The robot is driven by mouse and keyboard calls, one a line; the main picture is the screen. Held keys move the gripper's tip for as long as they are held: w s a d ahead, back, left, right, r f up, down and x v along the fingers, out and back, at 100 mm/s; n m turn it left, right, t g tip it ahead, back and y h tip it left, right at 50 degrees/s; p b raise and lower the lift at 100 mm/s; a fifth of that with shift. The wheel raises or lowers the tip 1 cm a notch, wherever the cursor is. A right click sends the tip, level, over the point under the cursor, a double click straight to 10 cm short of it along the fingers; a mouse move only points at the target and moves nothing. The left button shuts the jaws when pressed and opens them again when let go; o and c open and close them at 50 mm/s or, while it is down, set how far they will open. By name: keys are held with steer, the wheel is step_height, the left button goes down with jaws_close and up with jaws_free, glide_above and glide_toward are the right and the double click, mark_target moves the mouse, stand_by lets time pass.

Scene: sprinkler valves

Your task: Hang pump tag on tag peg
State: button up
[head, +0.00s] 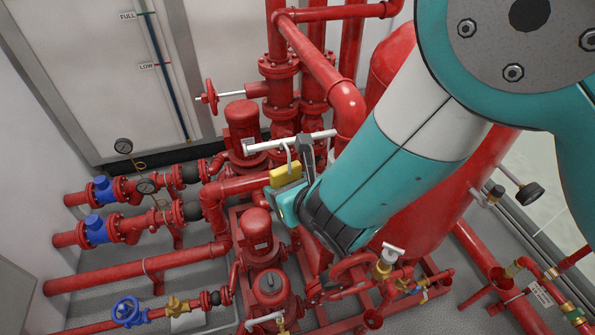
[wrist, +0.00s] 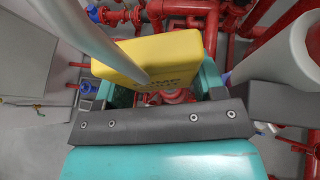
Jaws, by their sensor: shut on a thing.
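The yellow pump tag (head: 285,174) is at the tip of my gripper (head: 293,190), just below the tag peg. Its thin grey loop rises toward the peg; I cannot tell whether the loop is around the peg or only in front of it. The tag peg (head: 275,143) is a pale horizontal bar with a wider cap at its left end. In the wrist view the tag (wrist: 150,57), with partly covered dark lettering, sits between the teal jaws of my gripper (wrist: 152,95), which is shut on it. A pale rod crosses the tag's face there.
Red pumps (head: 242,128) and pipes stand close around and under the peg. A red handwheel (head: 210,97) is to its upper left. A large red tank (head: 428,205) lies behind my arm. Blue valves (head: 98,229) are at the left.

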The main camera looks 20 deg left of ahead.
steer(key=shift+w+a, duration=0.2)
steer(key=shift+w, duration=0.1)
steer(key=shift+w, duration=0.15)
steer(key=shift+w+a, duration=0.35)
steer(key=shift+w, duration=0.15)
steer(key=shift+w+a, duration=0.15)
stand_by(0.5)
steer(key=shift+w+a, duration=0.4)
steer(key=shift+w, duration=0.3)
steer(key=shift+a+f+b, duration=0.1)
steer(key=shift+f+b, duration=0.9)
steer(key=shift+b, duration=0.1)
stand_by(0.6)
steer(key=shift+f, duration=0.25)
stand_by(0.6)
